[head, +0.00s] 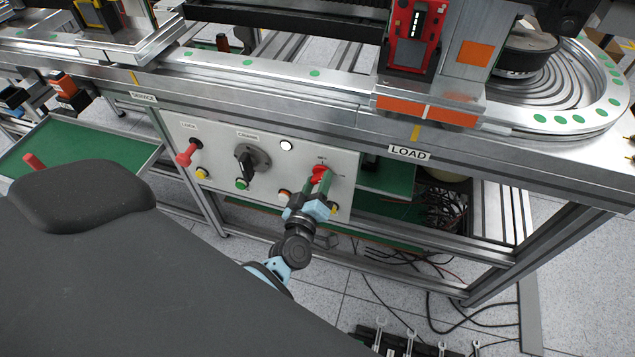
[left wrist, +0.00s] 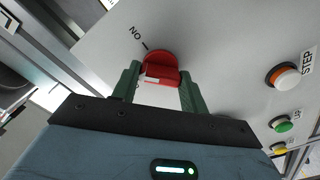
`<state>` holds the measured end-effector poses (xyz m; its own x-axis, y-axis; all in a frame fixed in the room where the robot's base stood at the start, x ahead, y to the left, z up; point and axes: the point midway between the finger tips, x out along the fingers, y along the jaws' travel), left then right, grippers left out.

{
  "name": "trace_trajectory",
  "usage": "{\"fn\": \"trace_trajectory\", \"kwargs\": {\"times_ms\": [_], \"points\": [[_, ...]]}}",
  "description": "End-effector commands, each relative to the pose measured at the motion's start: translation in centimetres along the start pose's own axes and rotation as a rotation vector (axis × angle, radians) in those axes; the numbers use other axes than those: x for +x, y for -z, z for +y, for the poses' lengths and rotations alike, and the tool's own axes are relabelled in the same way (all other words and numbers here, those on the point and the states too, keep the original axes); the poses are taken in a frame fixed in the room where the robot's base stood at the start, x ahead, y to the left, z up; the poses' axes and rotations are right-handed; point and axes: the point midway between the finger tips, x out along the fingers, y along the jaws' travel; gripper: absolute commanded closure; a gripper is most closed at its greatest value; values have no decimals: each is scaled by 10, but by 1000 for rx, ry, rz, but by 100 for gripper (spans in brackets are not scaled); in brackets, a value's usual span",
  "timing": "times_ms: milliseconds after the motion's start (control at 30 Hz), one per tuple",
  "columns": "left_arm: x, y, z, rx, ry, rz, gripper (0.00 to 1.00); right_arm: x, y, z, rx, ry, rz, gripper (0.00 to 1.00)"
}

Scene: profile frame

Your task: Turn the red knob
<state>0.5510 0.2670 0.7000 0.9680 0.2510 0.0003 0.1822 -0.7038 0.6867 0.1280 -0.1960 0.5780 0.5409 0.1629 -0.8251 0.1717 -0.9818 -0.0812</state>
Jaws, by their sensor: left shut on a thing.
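The red knob (head: 318,171) is on the light control panel (head: 225,143) below the bench edge, at the panel's right end. It is round with a raised grip bar, and a label with a tick mark stands beside it. In the left wrist view the knob (left wrist: 160,60) sits between the two green fingers of my left gripper (left wrist: 161,78). My left gripper (head: 321,183) is shut on the knob's grip bar, with a finger on each side. The fingers hide part of the knob's rim and the lower markings. My right gripper is not in view.
An orange-white button (left wrist: 284,76), a green button (left wrist: 285,127), a black rotary switch (head: 246,161) and a red lever (head: 187,154) are on the same panel. The metal bench (head: 350,118) overhangs above. Cables (head: 432,285) and wrenches (head: 409,340) lie below on the floor side.

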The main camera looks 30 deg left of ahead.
Motion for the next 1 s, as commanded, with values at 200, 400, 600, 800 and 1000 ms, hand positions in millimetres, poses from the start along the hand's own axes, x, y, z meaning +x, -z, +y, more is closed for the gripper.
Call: {"fn": "trace_trajectory", "kwargs": {"times_ms": [200,400,600,800,1000], "points": [[-1,-2,-1,-207,1,-3,79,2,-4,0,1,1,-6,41],[-1,-2,-1,-395,1,-2,79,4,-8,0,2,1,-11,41],[-1,-2,-1,-567,2,-3,79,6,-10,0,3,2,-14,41],[-1,-2,-1,-699,2,-3,79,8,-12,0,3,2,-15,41],[-1,-2,-1,-783,2,-3,79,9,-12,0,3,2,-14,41]]}}
